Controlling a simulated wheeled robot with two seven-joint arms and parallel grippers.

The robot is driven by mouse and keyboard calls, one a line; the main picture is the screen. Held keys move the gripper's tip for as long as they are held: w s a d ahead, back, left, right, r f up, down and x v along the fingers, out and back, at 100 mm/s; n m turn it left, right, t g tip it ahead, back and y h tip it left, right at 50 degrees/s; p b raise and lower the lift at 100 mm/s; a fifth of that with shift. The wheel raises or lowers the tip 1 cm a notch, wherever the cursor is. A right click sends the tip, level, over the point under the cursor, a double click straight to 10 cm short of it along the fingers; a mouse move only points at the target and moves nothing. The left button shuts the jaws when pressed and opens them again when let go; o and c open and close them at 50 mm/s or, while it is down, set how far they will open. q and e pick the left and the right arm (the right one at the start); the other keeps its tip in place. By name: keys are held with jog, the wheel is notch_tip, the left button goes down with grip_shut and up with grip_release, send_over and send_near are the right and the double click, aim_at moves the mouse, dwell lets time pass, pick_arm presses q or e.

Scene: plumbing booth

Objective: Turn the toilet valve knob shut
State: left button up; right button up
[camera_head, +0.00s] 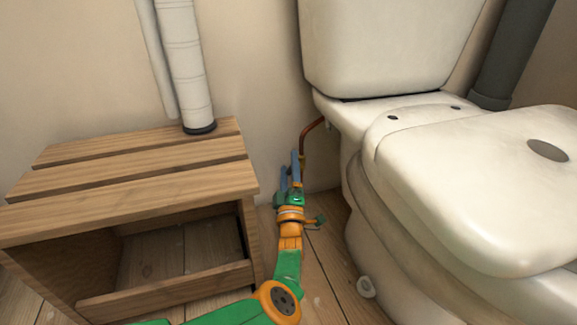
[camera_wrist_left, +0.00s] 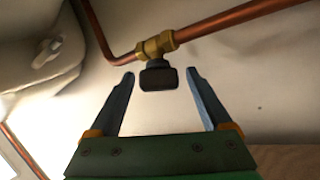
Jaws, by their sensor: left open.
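The valve knob (camera_wrist_left: 158,76) is a small dark block under a brass valve body (camera_wrist_left: 155,46) on a copper pipe (camera_wrist_left: 235,17). My left gripper (camera_wrist_left: 160,92) is open, with one blue-grey finger on each side of the knob in the wrist view. The knob shows between the fingertips, with gaps on both sides; I cannot tell how deep it sits between them. In the head view my left gripper (camera_head: 290,166) is low by the wall, just left of the toilet (camera_head: 390,45). It hides the knob and valve there. My right gripper is not in view.
A slatted wooden bench (camera_head: 150,185) stands close on the left of my left arm. The toilet bowl is close on its right. A copper pipe (camera_head: 308,130) bends down from under the tank. A white wrapped pipe (camera_head: 182,60) stands on the bench.

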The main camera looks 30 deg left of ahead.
pick_arm(q)
grip_shut()
jog(key=shift+d+m+t, duration=0.1)
jog(key=shift+m+t, duration=0.3)
jog(key=shift+m, duration=0.4)
grip_release()
